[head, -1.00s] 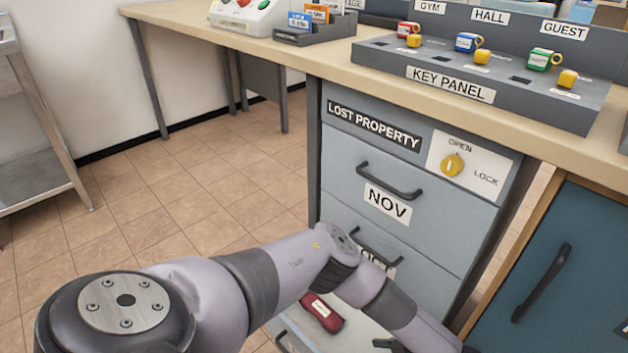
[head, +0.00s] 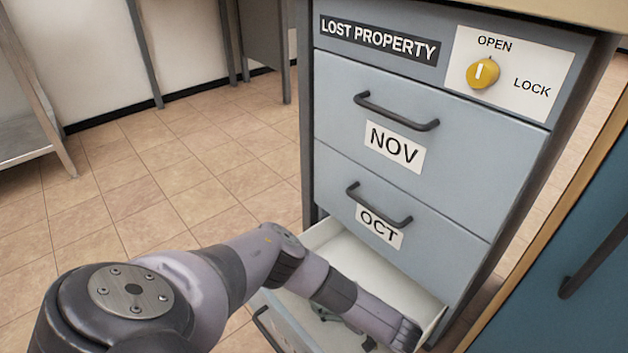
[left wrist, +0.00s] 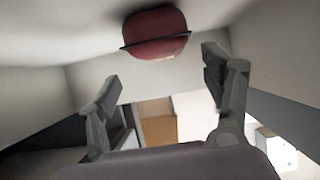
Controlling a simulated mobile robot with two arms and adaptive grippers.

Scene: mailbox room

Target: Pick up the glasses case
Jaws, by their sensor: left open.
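The red glasses case (left wrist: 155,32) shows at the top middle of the left wrist view, lying on the pale drawer surface with a dark seam across it. In the head view it is hidden behind my left arm. My left gripper (left wrist: 160,88) is open, its two fingers spread wide and apart from the case, which appears beyond and between the fingertips. In the head view the left gripper (head: 345,325) is inside the open bottom drawer (head: 395,282), mostly covered by my forearm. My right gripper is not in view.
The shut NOV drawer (head: 445,125) and OCT drawer (head: 440,218) stand above the open one. A yellow lock knob (head: 482,73) points to OPEN. A blue door with a handle (head: 600,250) is at the right. The tiled floor (head: 150,190) at the left is clear.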

